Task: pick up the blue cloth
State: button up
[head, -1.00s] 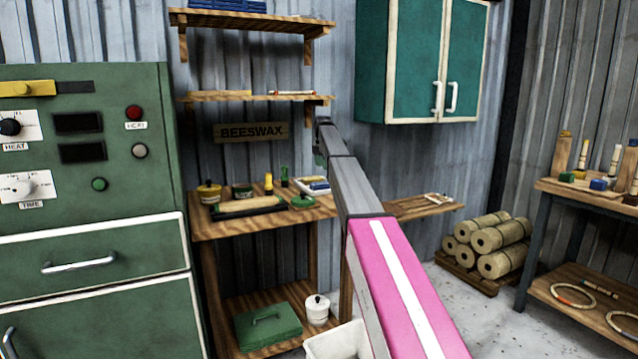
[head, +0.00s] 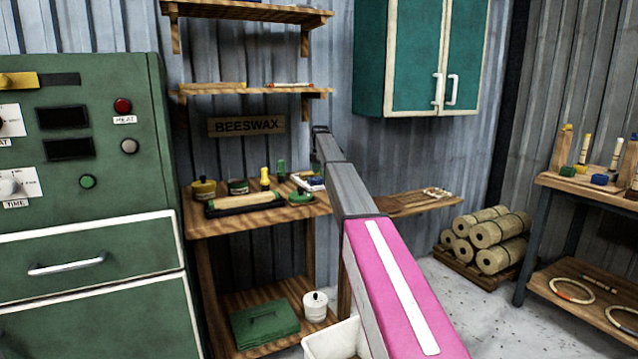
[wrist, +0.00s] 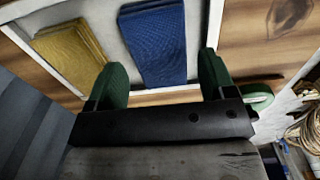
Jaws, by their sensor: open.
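The blue cloth (wrist: 154,42) is folded flat in a white-rimmed tray (wrist: 178,97) in the wrist view. A folded yellow cloth (wrist: 68,55) lies to its left in the same tray. My gripper (wrist: 160,64) is open, with its two green fingers apart and nothing between them. The fingers are at the near end of the blue cloth, one to each side in the picture. I cannot tell their height above it. In the head view, a small part of the blue cloth (head: 315,182) shows beside my arm on the wooden bench.
The wooden bench (head: 260,222) also holds pots, a dark tray (head: 245,203) and small bottles. Shelves and a beeswax sign (head: 247,126) are above it. A green machine (head: 80,180) stands left, and a teal cabinet (head: 420,60) hangs at the upper right.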

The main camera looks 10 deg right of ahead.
notch_tip(320, 180, down, 4)
jog(key=shift+d+r, duration=0.1)
jog(key=shift+r, duration=0.1)
jog(key=c, duration=0.7)
jog(key=shift+r, duration=0.1)
jog(key=shift+w+r, duration=0.1)
jog(key=shift+r, duration=0.3)
jog(key=r, duration=0.3)
jog(key=shift+s+a+r, duration=0.35)
jog(key=shift+a+r, duration=0.05)
jog(key=s+a+r, duration=0.1)
jog(key=a+r, duration=0.1)
jog(key=a, duration=0.1)
jog(key=s+a+r, duration=0.2)
jog(key=a, duration=0.1)
jog(key=s+a+r, duration=0.2)
jog(key=a, duration=0.1)
jog(key=shift+s+r, duration=0.15)
jog(key=shift+s, duration=0.1)
jog(key=shift+o, duration=0.4)
